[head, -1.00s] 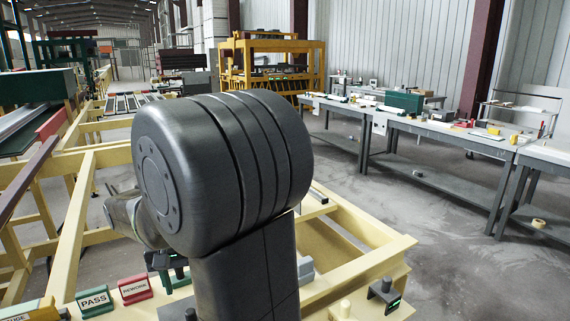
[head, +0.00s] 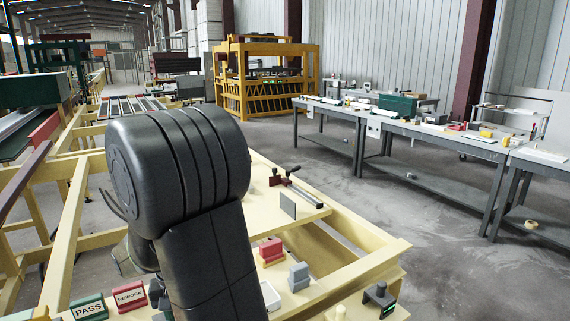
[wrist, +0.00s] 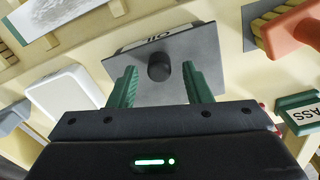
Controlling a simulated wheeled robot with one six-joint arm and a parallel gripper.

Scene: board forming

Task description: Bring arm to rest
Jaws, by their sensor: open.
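My gripper (wrist: 160,88) shows in the wrist view with two green ribbed fingers spread apart. It is open. A grey plate (wrist: 178,72) with a dark round knob and a label with dark lettering lies beyond and between the fingers. I cannot tell from this view how far the fingertips are from it. In the head view my dark arm fills the left middle and hides the gripper.
Nearby on the cream bench are a PASS block (head: 88,306), a REWORK block (head: 130,295), a red block (head: 271,250) and a grey block (head: 299,276).

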